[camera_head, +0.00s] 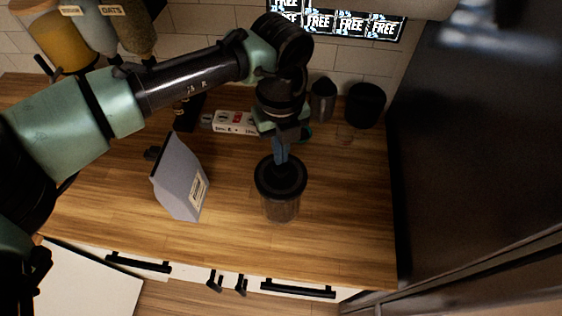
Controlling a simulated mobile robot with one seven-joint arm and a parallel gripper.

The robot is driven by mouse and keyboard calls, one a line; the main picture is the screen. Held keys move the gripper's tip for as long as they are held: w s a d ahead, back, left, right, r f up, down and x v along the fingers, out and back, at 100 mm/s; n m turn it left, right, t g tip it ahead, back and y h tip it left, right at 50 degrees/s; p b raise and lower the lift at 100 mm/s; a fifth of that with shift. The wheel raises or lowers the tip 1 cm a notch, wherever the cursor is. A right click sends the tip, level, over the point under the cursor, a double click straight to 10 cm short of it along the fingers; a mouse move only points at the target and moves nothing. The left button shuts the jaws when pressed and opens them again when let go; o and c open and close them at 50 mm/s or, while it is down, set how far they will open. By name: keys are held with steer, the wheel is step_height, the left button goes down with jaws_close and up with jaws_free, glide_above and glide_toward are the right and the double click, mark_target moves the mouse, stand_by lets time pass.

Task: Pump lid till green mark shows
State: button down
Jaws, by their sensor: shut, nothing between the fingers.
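A clear canister with a dark round lid (266,184) stands upright on the wooden counter, right of the middle. Its see-through body (281,210) shows below the lid. My gripper (281,161) is shut and empty, pointing down directly over the lid's centre. The fingertips are at or just above the knob on the lid; I cannot tell whether they touch it. No green mark can be made out on the lid; the gripper hides part of its top.
A grey bag (179,180) stands left of the canister. A white power strip (234,123), a metal cup (322,100) and a black container (366,105) are behind. A dark tall cabinet (470,130) bounds the right. The counter front (225,238) is clear.

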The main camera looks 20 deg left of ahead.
steer(key=shift+f+b, duration=0.65)
steer(key=shift+f, duration=0.7)
steer(key=shift+r, duration=0.1)
steer(key=shift+r+p, duration=3.15)
steer(key=shift+r, duration=0.3)
